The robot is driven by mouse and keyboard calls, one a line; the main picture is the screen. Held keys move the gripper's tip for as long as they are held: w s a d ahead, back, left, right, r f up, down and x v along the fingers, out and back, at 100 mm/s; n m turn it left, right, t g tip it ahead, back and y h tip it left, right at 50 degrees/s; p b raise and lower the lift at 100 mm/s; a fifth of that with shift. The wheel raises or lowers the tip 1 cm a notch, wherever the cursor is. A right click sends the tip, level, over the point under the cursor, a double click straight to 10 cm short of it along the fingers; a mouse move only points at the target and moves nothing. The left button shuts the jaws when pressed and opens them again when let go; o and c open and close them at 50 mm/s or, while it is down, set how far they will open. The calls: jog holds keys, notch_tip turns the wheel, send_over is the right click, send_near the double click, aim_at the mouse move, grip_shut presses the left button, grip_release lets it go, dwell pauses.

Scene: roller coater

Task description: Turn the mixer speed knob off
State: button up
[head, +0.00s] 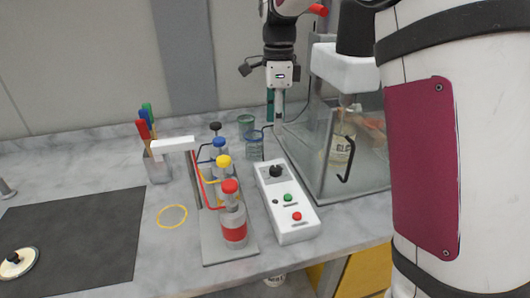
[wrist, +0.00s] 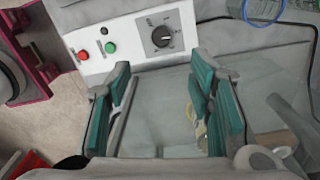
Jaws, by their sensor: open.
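The mixer speed knob (head: 275,171) is a round black dial at the far end of a white control box (head: 299,233). The knob also shows in the wrist view (wrist: 162,37), at upper middle, with a light pointer mark and scale ticks around it. My gripper (head: 274,112) has teal-padded fingers and hangs beyond the knob end of the box. In the wrist view my gripper (wrist: 160,66) is open, with its fingers below the knob in the picture. The knob lies just past the gap between the fingertips, and nothing is between them.
A green button (head: 288,198) and a red button (head: 296,216) sit on the box. A clear-walled enclosure (head: 318,150) stands close on the right. A rack of capped bottles (head: 233,225) stands close on the left. Beakers (head: 255,148) stand behind.

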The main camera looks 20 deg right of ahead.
aim_at(275, 168)
notch_tip(275, 168, down, 14)
jog(key=shift+s+r, duration=0.1)
dwell(0.5)
grip_shut()
